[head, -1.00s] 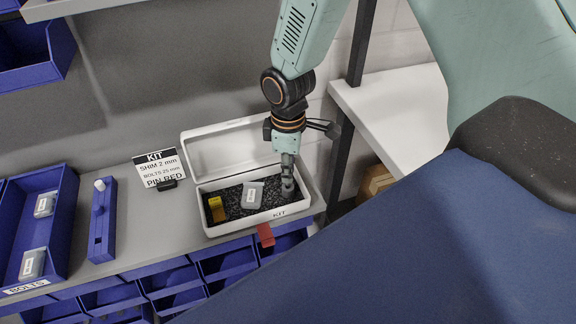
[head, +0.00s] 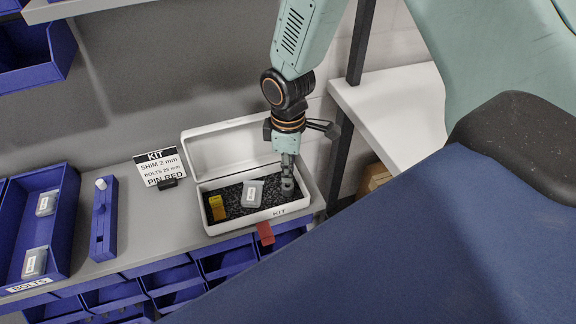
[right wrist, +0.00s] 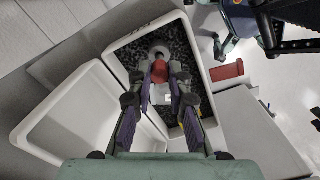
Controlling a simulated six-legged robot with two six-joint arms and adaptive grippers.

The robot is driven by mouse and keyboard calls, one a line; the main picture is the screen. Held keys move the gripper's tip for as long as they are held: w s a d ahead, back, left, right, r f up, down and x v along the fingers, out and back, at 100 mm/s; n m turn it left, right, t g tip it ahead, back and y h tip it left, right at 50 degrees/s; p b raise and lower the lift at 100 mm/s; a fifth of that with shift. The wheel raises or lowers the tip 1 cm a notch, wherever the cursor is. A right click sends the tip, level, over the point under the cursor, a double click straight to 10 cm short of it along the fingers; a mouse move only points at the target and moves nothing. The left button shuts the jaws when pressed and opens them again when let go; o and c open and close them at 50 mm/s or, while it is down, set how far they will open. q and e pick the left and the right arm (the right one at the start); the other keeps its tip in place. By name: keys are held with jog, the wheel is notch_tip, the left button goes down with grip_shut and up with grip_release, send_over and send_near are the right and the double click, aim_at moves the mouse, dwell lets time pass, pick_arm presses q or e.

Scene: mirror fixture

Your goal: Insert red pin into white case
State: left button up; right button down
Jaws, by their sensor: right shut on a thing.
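The white case (head: 262,222) stands open on the grey shelf, its lid (head: 232,145) leaning back. Inside, on dark foam, lie a yellow piece (head: 217,208) at the left and a grey bag with a label (head: 252,194) in the middle. My right gripper (head: 288,188) points down into the right end of the case. In the right wrist view its fingers are shut on the red pin (right wrist: 160,72), with a pale round shape (right wrist: 160,52) just beside it. Whether the pin touches the foam is hidden. My left gripper is not in view.
A KIT sign (head: 160,167), a blue holder with a white peg (head: 103,222) and a blue BOLTS bin (head: 62,215) stand to the left. A white table (head: 395,115) is at the right.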

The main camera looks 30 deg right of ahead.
jog(key=shift+f, duration=1.55)
dwell(1.0)
jog(key=c, duration=1.2)
grip_release()
jog(key=o, duration=0.4)
jog(key=shift+r, duration=0.1)
notch_tip(320, 180, up, 6)
jog(key=p, duration=0.5)
jog(key=shift+p, duration=0.4)
